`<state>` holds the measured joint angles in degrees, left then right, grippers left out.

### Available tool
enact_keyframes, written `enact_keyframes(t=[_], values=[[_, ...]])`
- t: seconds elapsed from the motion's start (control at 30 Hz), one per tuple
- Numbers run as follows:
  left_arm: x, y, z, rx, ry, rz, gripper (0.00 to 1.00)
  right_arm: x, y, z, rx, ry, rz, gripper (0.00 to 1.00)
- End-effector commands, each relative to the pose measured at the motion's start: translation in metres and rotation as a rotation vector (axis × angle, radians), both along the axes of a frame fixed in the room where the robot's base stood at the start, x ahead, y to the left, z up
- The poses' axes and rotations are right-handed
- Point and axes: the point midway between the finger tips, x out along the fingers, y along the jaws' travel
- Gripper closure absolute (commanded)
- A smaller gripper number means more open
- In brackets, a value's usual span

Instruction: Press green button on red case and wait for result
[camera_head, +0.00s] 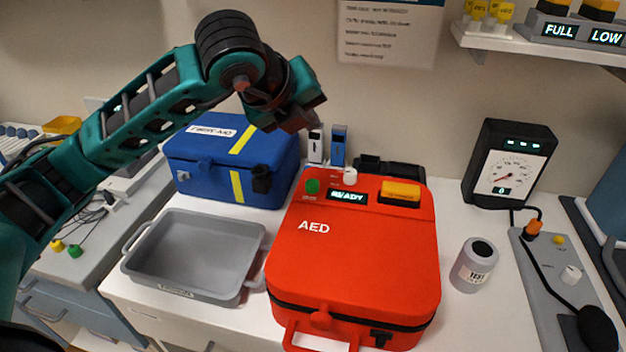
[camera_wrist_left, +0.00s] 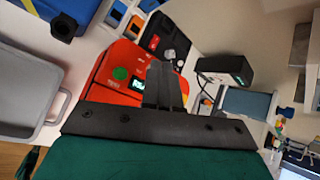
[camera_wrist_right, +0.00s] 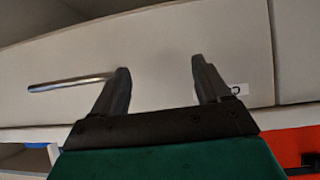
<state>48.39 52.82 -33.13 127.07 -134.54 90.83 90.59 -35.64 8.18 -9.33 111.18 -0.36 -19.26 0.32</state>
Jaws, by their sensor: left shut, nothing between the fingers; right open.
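The red AED case (camera_head: 355,255) lies on the white counter, also in the left wrist view (camera_wrist_left: 112,80). Its green button (camera_head: 312,186) is at the top left of the case, beside a small lit display (camera_head: 347,196) reading READY. The green button also shows in the left wrist view (camera_wrist_left: 120,74). My left gripper (camera_head: 303,121) is shut and empty, raised above the back of the case, apart from the button; its fingers show in the left wrist view (camera_wrist_left: 165,85). My right gripper (camera_wrist_right: 160,68) is open and empty in front of a pale drawer front (camera_wrist_right: 160,45), outside the head view.
A blue first aid box (camera_head: 215,165) stands behind a grey tray (camera_head: 255,235), left of the case. A small labelled jar (camera_head: 474,266) and a dial gauge (camera_head: 510,165) are to the right. A shelf (camera_head: 545,45) hangs at upper right.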

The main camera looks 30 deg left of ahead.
Motion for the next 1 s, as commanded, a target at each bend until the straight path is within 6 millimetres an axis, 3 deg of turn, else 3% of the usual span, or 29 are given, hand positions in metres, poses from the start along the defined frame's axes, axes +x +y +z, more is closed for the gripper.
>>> enact_keyframes(t=[0.23,0.43,0.7,1.0], values=[[0.0,-0.001,-0.007,-0.001,0.001,-0.003,1.0,-0.002,0.0,-0.001,0.0,0.003,0.001,0.24],[-0.001,-0.001,-0.032,0.0,0.005,-0.005,1.0,-0.002,0.0,-0.002,0.0,0.004,0.001,0.24],[0.0,-0.001,-0.075,-0.003,-0.001,-0.004,1.0,-0.002,0.0,-0.033,0.0,0.003,0.001,0.24],[0.0,-0.001,-0.089,-0.002,-0.001,-0.005,1.0,-0.002,0.0,-0.051,-0.001,0.006,0.001,0.24]])
